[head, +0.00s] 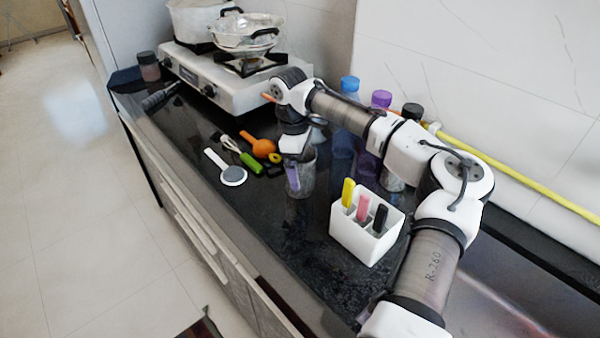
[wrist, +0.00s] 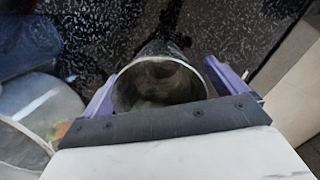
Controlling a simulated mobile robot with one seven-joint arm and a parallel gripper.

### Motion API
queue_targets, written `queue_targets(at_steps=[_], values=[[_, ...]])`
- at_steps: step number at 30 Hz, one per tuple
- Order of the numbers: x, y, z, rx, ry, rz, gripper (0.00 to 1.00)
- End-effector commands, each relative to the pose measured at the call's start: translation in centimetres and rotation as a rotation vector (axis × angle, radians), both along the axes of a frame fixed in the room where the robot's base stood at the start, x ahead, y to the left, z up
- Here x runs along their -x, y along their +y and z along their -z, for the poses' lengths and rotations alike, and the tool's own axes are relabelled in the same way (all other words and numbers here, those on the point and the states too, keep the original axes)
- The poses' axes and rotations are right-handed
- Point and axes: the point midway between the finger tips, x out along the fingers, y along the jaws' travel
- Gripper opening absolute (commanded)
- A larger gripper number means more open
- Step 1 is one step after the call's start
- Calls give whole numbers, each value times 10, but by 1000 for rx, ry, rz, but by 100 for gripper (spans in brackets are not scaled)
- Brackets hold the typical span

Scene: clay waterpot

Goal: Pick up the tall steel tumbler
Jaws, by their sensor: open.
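The tall steel tumbler (head: 307,174) stands upright on the black counter, partly hidden by my gripper (head: 293,178) in the head view. In the wrist view I look down into its round open mouth (wrist: 158,82). The purple fingers of my gripper (wrist: 164,85) are open, one on each side of the tumbler. A dark gap shows between the right finger and the rim; the left finger is close to the rim, and I cannot tell whether it touches. The tumbler's near lower side is hidden behind the gripper's dark plate.
A white holder (head: 362,240) with yellow, pink and dark handles stands in front, to the right. Bottles, including a purple-capped one (head: 381,100), stand behind my arm. Utensils such as an orange ladle (head: 262,147) lie to the left. A stove (head: 225,80) with pots stands at the back.

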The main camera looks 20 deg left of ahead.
Motion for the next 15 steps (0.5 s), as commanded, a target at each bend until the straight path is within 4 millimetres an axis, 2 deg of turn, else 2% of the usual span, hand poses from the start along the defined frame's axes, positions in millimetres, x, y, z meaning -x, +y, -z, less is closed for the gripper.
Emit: queue_targets(at_steps=[4,15], values=[[0,0,0,0,0,0,94],[0,0,0,0,0,0,46]])
